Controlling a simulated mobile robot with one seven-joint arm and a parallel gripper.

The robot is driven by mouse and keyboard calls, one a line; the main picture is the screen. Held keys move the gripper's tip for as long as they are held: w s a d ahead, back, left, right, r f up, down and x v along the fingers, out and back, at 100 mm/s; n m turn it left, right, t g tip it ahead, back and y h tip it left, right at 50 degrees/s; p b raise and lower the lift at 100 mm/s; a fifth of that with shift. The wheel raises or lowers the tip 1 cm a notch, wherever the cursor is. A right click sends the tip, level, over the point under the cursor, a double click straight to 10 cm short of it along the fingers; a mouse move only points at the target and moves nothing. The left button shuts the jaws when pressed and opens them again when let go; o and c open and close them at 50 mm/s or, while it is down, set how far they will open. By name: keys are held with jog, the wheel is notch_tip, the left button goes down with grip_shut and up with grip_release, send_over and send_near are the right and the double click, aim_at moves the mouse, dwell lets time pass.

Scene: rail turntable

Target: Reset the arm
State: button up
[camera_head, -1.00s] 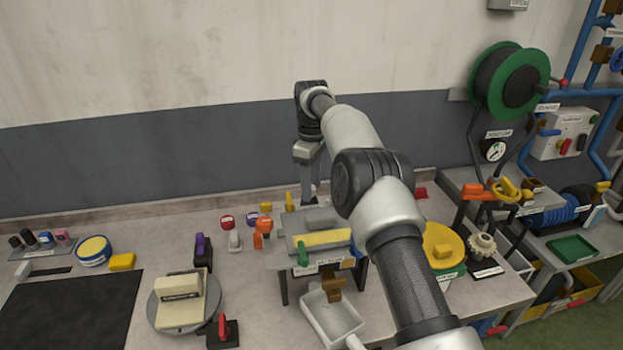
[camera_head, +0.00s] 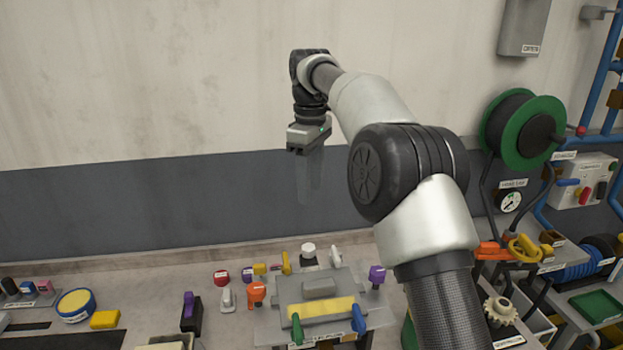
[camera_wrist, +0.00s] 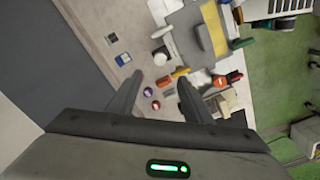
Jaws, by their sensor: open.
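My gripper (camera_head: 311,175) hangs from my raised arm in the head view, in front of the dark grey wall band and above the back of the workbench. Its fingers look faint against the wall. In the wrist view my gripper (camera_wrist: 161,88) shows two fingers spread apart with nothing held between them. The bench with its small coloured parts lies well below, apart from the fingers. My arm hides part of the bench's right side in the head view.
A grey fixture with a yellow strip (camera_head: 321,308) and coloured levers stands on the bench below. A green hose reel (camera_head: 522,130), a gauge (camera_head: 511,202) and blue pipes are at the right. The wall (camera_head: 150,85) behind is bare.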

jog(key=shift+s+r, duration=0.15)
jog(key=s+d+r+m+t, duration=0.2)
jog(key=s+d+r+m, duration=0.2)
jog(key=s+d, duration=0.3)
jog(key=s+d+r+m+t, duration=0.1)
jog(key=s+d+r+m, duration=0.2)
jog(key=s+d+r, duration=0.45)
jog(key=s+d+f+m+t, duration=0.1)
jog(key=s+d+f+m, duration=0.1)
jog(key=s+f, duration=0.4)
jog(key=s+d+f+m+t, duration=0.1)
jog(key=s+d+f+m, duration=0.2)
jog(key=s, duration=1)
notch_tip(320, 180, down, 3)
jog(key=shift+d+f+m+t, duration=0.1)
jog(key=shift+d+m+t, duration=0.15)
jog(key=shift+m, duration=0.75)
jog(key=shift+c, duration=0.4)
